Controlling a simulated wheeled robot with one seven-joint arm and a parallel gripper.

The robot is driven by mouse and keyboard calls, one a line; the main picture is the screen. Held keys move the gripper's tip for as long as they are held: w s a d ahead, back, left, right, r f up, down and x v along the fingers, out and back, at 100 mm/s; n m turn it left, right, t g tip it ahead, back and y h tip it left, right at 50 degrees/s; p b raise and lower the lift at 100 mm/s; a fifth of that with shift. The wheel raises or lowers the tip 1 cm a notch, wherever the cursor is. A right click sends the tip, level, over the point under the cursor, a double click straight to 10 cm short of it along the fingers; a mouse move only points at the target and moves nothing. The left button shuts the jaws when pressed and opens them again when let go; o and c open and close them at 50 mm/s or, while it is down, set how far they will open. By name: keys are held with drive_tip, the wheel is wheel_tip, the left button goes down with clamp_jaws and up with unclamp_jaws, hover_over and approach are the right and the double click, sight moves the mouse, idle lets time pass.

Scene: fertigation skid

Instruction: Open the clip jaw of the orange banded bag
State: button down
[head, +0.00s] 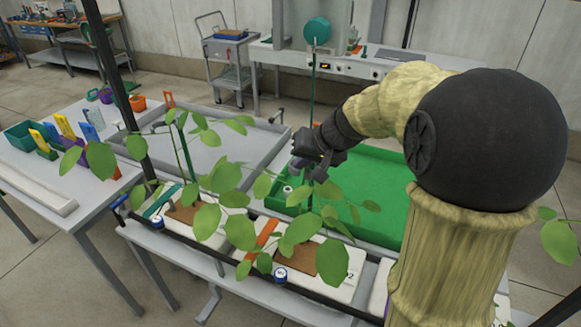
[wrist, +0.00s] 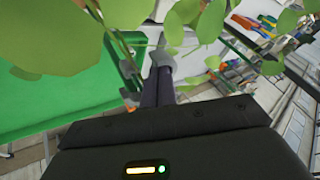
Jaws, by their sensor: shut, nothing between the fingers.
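The orange banded bag (head: 342,292) is a white slab with an orange band (head: 267,233) and a brown patch on top, lying in the front row in the head view. Plant leaves cover much of it. I cannot make out its clip jaw behind the leaves. My gripper (head: 310,179) is above and behind this bag, over the near side of the green tray, apart from the bag. In the wrist view my gripper's fingers (wrist: 161,67) are together and empty, with leaves close around the tips.
A teal banded bag (head: 205,222) lies to the left and a purple banded one, mostly hidden, to the right. Leafy plants and a dark post (head: 116,75) crowd the front. The green tray (head: 375,185) and grey tray (head: 220,152) lie behind. A side table (head: 50,170) stands left.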

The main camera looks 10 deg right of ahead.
drive_tip(key=shift+w, duration=0.2)
drive_tip(key=shift+w+d+r, duration=0.1)
drive_tip(key=shift+w+d, duration=0.1)
drive_tip(key=shift+w, duration=0.1)
